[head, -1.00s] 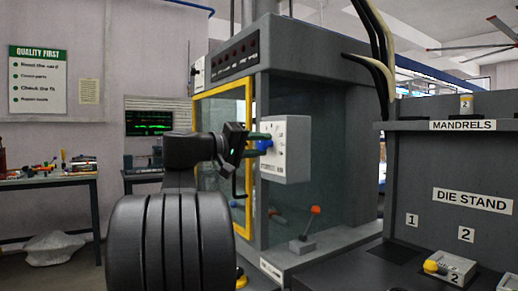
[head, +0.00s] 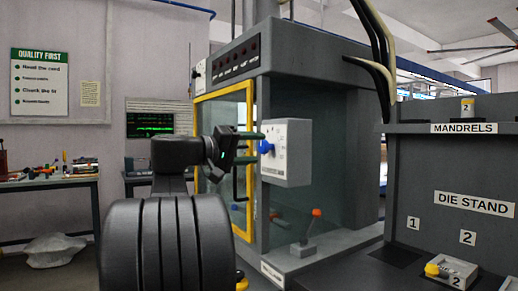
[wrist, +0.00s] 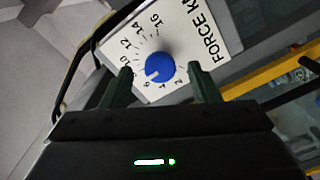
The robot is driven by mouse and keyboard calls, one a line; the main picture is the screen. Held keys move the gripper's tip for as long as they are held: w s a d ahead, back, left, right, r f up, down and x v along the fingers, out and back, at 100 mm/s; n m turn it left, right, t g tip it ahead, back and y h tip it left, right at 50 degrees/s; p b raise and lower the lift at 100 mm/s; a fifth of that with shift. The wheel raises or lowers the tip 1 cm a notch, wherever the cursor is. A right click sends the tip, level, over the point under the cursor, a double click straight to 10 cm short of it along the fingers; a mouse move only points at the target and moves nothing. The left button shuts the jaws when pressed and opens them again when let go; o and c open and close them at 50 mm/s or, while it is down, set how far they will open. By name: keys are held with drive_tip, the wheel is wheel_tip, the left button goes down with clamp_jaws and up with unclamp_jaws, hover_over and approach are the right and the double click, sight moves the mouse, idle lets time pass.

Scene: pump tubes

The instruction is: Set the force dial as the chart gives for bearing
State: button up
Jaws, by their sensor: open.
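The force dial is a blue round knob (wrist: 158,67) on a white plate (wrist: 185,35) lettered FORCE KN, with numbers around it. The knob's white mark points to the lower left, close to the 6. In the head view the blue knob (head: 266,147) sits on the left face of a grey-white box (head: 289,152). My gripper (wrist: 160,75) is open and empty. Its two dark green fingers lie either side of the knob in the wrist view, with gaps. In the head view my gripper (head: 257,148) is just left of the knob. No readable chart for bearing shows.
A grey press cabinet with a yellow-framed door (head: 249,105) stands behind the gripper. A lever with an orange knob (head: 316,212) is below the box. The die stand (head: 474,200) and mandrel shelf (head: 464,128) are at right. A QUALITY FIRST poster (head: 40,83) hangs at left.

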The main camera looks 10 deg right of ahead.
sight(264, 147)
drive_tip(key=p+v, duration=0.1)
drive_tip(key=v, duration=1)
drive_tip(key=b+x, duration=0.1)
drive_tip(key=x, duration=1.2)
drive_tip(key=shift+w+d, duration=0.15)
drive_tip(key=shift+d, duration=0.2)
